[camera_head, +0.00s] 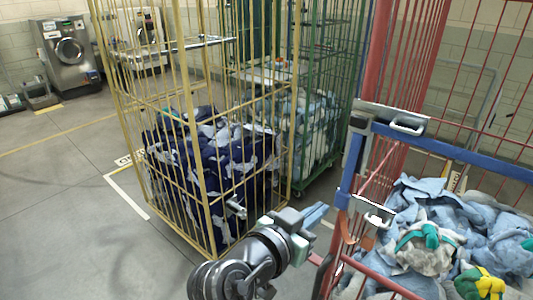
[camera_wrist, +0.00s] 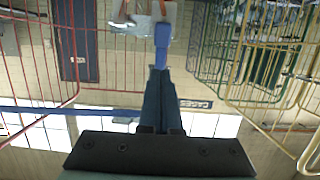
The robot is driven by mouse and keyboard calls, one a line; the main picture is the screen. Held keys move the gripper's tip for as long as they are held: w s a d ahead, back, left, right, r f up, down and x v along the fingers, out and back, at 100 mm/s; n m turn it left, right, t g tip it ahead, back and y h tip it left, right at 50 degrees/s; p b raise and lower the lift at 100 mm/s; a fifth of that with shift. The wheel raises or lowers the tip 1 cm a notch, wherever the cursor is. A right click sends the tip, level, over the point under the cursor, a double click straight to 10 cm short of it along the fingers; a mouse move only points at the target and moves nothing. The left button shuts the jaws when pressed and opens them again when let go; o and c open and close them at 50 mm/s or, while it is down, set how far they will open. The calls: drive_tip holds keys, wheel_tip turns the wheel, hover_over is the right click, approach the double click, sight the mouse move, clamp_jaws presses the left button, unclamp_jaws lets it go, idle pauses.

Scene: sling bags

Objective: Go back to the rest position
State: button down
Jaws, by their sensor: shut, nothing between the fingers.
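My gripper (camera_head: 318,214) is in the lower middle of the head view, in the gap between the yellow cage and the red cage. It points up and to the right, beside the red cage's left post. In the wrist view my gripper (camera_wrist: 162,75) has its two dark fingers together, with nothing visible between them. My arm enters from the bottom of the head view.
A yellow cage (camera_head: 187,120) holds dark blue and white bags. A green cage (camera_head: 345,100) stands behind it with light blue bags. A red cage (camera_head: 400,60) with a blue bar (camera_head: 450,145) holds light blue bags at right. Clear floor (camera_head: 60,190) lies left.

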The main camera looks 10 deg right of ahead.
drive_tip(key=a+r+n+t+y, duration=0.1)
drive_tip(key=a+r+t, duration=0.2)
drive_tip(key=r, duration=0.4)
drive_tip(key=w+a+r+n+t+y, duration=0.1)
drive_tip(key=a+r+n+t+y, duration=0.15)
drive_tip(key=r, duration=0.35)
drive_tip(key=a+r+n+t+y, duration=0.1)
drive_tip(key=a+r+t, duration=0.25)
drive_tip(key=r, duration=0.35)
drive_tip(key=s+a+r+n+t+y, duration=0.3)
drive_tip(key=s+r, duration=0.3)
drive_tip(key=r, duration=0.3)
drive_tip(key=s+a+r+n+t+y, duration=0.3)
drive_tip(key=s+a+r+t+y, duration=0.1)
drive_tip(key=r, duration=0.5)
drive_tip(key=s+a+t, duration=0.1)
drive_tip(key=s+t, duration=0.1)
drive_tip(key=shift+s, duration=0.4)
drive_tip(key=shift+y, duration=0.25)
